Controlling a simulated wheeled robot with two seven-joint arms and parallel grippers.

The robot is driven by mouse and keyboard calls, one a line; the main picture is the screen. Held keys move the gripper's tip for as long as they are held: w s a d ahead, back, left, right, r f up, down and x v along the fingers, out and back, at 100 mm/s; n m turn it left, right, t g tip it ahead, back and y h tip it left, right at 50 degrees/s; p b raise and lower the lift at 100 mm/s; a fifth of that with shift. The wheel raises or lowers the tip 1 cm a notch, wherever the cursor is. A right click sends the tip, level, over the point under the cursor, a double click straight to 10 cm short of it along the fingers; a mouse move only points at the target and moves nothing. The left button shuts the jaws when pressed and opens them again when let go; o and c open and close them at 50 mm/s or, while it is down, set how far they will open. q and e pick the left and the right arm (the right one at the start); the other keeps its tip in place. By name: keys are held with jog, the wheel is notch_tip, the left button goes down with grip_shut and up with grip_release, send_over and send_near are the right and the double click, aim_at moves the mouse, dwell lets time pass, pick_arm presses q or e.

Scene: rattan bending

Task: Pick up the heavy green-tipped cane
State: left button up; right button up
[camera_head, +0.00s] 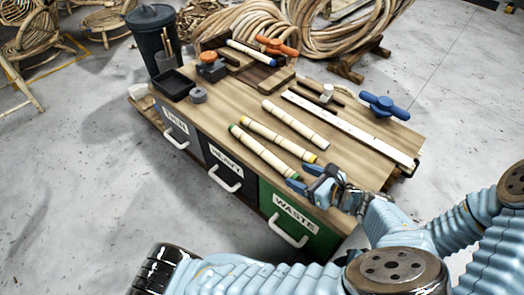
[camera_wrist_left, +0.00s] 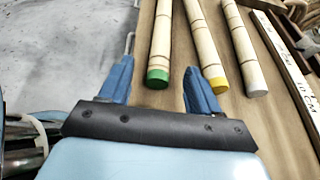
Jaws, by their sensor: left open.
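The green-tipped cane (camera_head: 262,152) lies on the wooden bench top, the nearest of three pale canes in a row. Its near green end also shows in the left wrist view (camera_wrist_left: 157,77). My left gripper (camera_head: 304,178) is open and empty at that near end. In the left wrist view its two blue fingers (camera_wrist_left: 157,86) stand on either side of the green tip, with gaps on both sides; I cannot tell its height over the bench. A yellow-tipped cane (camera_head: 278,135) and a grey-tipped cane (camera_head: 295,121) lie beside it. My right gripper is not in view.
The bench front has drawers labelled EVEN (camera_head: 177,131), HEAVY (camera_head: 226,166) and WASTE (camera_head: 294,210). A long ruler strip (camera_head: 345,126) and blue-handled clamp (camera_head: 389,107) lie beyond the canes. A blue-tipped cane (camera_head: 252,53) and a black tray (camera_head: 173,84) are at the far end.

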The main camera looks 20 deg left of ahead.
aim_at(286, 168)
pick_arm(q)
jog(key=b+x, duration=0.1)
jog(key=x, duration=0.6)
jog(key=shift+w+a+r, duration=0.1)
jog(key=shift+a, duration=0.1)
jog(key=shift+c, duration=0.3)
jog(key=c, duration=1)
jog(key=shift+c, duration=0.2)
